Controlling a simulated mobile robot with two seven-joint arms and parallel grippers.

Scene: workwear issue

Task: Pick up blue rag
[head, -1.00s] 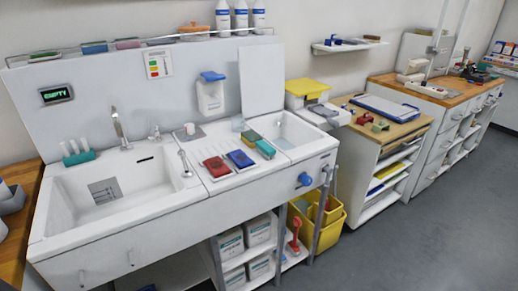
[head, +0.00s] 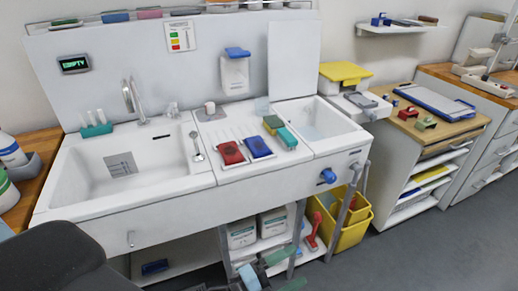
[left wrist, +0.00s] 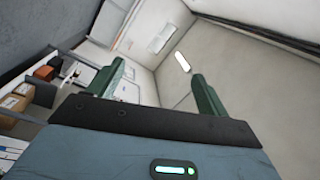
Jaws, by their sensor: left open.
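A dark blue folded cloth, seemingly the blue rag (head: 258,147), lies on the white drainboard (head: 238,122) between the two basins. A similar red cloth (head: 231,153) lies just left of it. My left gripper (head: 284,271) shows at the bottom of the head view, low in front of the sink unit, well below the blue rag and apart from it. In the left wrist view its green fingers (left wrist: 155,90) are spread with nothing between them. That view faces walls and distant shelves, and the rag is not in it. My right gripper is not in view.
Green and yellow sponges (head: 279,130) lie right of the rag. A large basin (head: 125,175) is at left and a small basin (head: 315,122) at right. A blue knob (head: 328,176) sticks out of the front panel. A yellow bucket (head: 352,228) stands below. Floor at right is clear.

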